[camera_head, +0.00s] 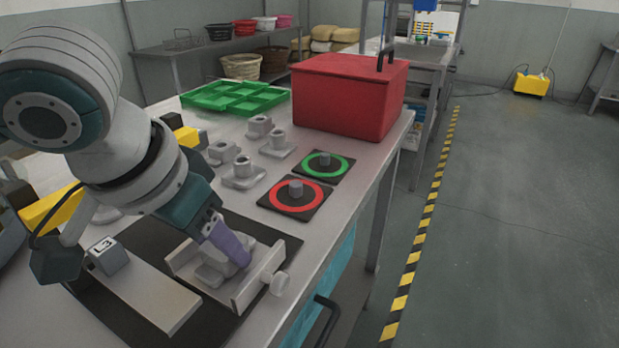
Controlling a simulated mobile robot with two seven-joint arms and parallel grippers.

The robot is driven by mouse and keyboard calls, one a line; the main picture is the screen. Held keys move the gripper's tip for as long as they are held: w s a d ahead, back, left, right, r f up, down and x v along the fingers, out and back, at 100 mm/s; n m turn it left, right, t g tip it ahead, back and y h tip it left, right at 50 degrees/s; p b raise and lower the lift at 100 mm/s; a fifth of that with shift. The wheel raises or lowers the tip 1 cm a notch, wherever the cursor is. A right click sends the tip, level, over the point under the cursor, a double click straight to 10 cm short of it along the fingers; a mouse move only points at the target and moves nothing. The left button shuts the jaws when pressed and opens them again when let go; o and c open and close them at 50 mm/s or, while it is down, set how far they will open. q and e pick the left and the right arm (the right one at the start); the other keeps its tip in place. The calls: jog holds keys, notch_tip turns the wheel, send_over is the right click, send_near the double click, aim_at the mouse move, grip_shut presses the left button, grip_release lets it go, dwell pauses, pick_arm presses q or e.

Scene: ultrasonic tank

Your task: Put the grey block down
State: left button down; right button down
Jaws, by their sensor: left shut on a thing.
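My left gripper (228,246) comes down from the left arm over a light grey fixture (249,291) with upright plates and a round knob. It is shut on a grey block (210,274), which sits low between the fixture's plates. The purple finger covers part of the block, so I cannot tell whether its underside touches the fixture floor. The fixture stands on a dark mat (282,243) near the table's front edge. My right gripper is not in view.
Several similar grey blocks (242,175) stand behind the mat. Red-ringed (318,202) and green-ringed (341,171) pads lie to the right. A red bin (350,95) and green trays (232,98) are farther back. A small box marked L3 (109,258) is at left.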

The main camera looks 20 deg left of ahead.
pick_arm(q)
jog(key=c, duration=0.6)
grip_release()
jog(key=shift+f, duration=0.15)
jog(key=shift+o, duration=0.2)
jog(key=shift+r, duration=0.2)
jog(key=p+v, duration=0.3)
jog(key=v, duration=0.9)
jog(key=shift+m+h, duration=0.6)
jog(key=shift+m, duration=0.1)
jog(key=s+d+f, duration=0.6)
jog(key=f, duration=0.1)
jog(key=shift+d+f, duration=0.1)
jog(key=shift+d, duration=0.25)
jog(key=shift+g+y, duration=0.5)
jog(key=shift+y, duration=0.2)
jog(key=s+a+f, duration=0.1)
jog(key=s+a, duration=0.1)
jog(key=s, duration=0.1)
jog(key=s+a+f, duration=0.1)
jog(key=shift+s+f, duration=0.3)
jog(key=shift+f, duration=0.05)
